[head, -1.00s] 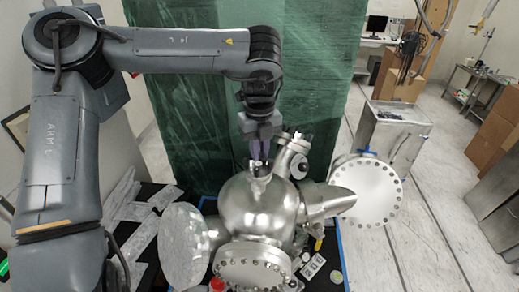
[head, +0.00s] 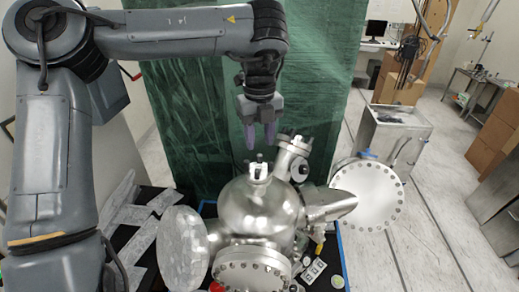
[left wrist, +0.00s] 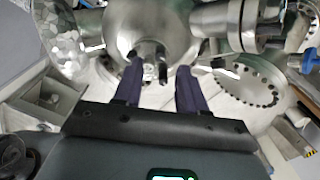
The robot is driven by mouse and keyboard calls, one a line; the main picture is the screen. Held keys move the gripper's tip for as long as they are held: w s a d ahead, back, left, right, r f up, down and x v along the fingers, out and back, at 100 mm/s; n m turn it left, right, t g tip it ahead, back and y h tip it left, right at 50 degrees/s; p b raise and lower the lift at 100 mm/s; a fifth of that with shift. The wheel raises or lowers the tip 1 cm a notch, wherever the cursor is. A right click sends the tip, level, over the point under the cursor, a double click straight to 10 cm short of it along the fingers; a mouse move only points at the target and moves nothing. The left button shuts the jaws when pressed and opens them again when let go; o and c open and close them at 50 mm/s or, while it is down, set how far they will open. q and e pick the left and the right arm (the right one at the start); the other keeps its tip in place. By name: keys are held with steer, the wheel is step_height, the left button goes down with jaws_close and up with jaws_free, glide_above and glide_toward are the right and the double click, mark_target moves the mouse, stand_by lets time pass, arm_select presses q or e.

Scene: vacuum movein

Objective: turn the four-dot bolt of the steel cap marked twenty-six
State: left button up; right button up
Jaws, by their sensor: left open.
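A rounded steel vessel (head: 258,207) stands at the middle of the head view. A small steel cap (head: 258,173) with dark upright bolts sits on its top port. A second small cap (head: 298,143) sits on the tilted port behind and to the right. I cannot read a number or dots on either. My left gripper (head: 260,143) points down above the top cap, apart from it. Its purple fingers are open and look empty. In the left wrist view, a dark bolt (left wrist: 162,72) shows between the fingertips (left wrist: 160,68). My right gripper is not in view.
A large round flange (head: 183,248) is at the vessel's left, a bolted flange (head: 253,268) at its front, and another bolted flange (head: 367,195) at the right. A green curtain (head: 185,110) hangs behind. Clear floor (head: 430,230) lies to the right.

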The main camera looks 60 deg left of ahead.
mark_target(259, 154)
arm_select(q)
step_height(259, 154, up, 6)
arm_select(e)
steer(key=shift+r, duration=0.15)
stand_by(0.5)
